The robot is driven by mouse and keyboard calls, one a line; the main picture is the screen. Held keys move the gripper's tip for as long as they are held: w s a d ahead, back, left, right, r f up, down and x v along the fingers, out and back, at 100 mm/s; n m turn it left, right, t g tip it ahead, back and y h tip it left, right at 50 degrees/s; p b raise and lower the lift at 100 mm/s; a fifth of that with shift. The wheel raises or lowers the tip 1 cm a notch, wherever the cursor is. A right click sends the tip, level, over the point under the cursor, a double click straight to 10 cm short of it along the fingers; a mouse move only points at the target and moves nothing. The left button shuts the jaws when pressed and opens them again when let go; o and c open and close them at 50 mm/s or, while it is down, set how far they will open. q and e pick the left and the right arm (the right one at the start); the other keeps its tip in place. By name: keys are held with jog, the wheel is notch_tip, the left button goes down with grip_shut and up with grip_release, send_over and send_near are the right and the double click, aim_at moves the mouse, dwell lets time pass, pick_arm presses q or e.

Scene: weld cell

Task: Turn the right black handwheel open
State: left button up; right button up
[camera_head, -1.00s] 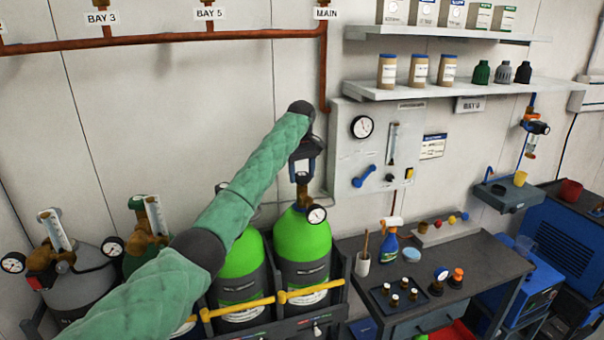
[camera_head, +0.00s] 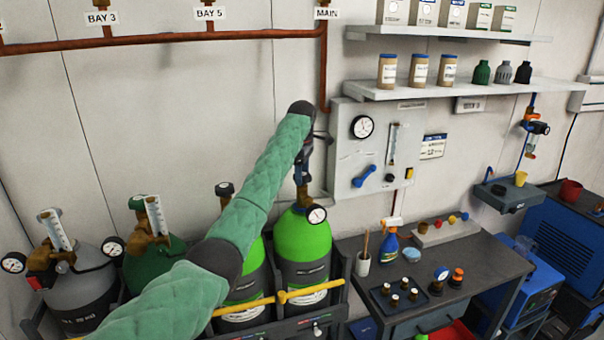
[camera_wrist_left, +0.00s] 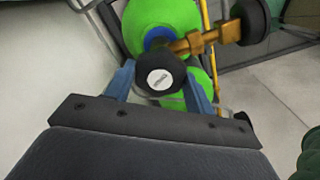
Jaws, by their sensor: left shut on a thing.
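The right bright green cylinder (camera_head: 304,236) stands in the rack with a gauge (camera_head: 317,215) at its valve. Its black handwheel (camera_wrist_left: 160,76) has a white round label and sits between the blue fingers of my left gripper (camera_wrist_left: 160,84) in the left wrist view. My left gripper (camera_head: 302,188) reaches down onto the valve from above and is shut on this handwheel. My right gripper is out of view.
A yellow bar (camera_head: 300,292) crosses the front of the cylinders. A grey cylinder (camera_head: 85,290) and a dark green cylinder (camera_head: 150,262) stand left. A workbench (camera_head: 470,270) with small items stands right, below a wall panel (camera_head: 350,160).

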pick_arm(q)
jog(key=shift+r+n, duration=0.2)
jog(key=shift+n, duration=0.1)
jog(key=o, duration=1)
jog(key=shift+f, duration=0.1)
notch_tip(320, 180, up, 2)
jog(key=shift+w+r, duration=0.1)
notch_tip(320, 180, up, 3)
jog(key=shift+r+b, duration=0.15)
jog(key=shift+b, duration=0.15)
jog(key=shift+r, duration=1.1)
